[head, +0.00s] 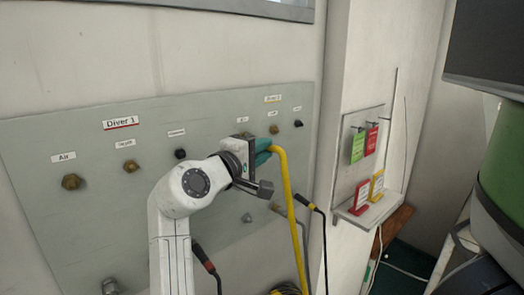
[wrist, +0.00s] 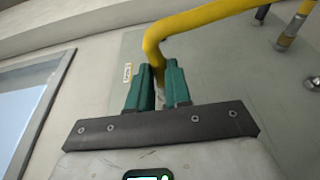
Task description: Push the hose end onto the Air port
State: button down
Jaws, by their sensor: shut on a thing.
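My gripper (head: 264,150) has green fingers and is shut on the yellow hose (head: 290,205), close to the grey panel (head: 60,240) at its Diver 2 side. In the wrist view the hose (wrist: 205,14) bends down between my fingers (wrist: 158,75), and a bit of pale metal end shows there. The port labelled Air (head: 71,181) under Diver 1 is a bare brass fitting at the far left. Under the Diver 2 label (head: 272,98), the leftmost port is hidden behind my gripper. I cannot tell whether the hose end touches it.
A brass port (head: 273,129) and a dark port (head: 298,123) are just right of my gripper. A small shelf with coloured tags (head: 358,147) is on the right wall. A dark and green unit stands far right.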

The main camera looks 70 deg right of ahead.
jog(key=shift+w, duration=0.25)
jog(key=c, duration=1)
grip_release()
jog(key=shift+d, duration=0.15)
jog(key=shift+b+v, duration=1.65)
jog(key=shift+v, duration=3.75)
jog(key=shift+s, duration=0.1)
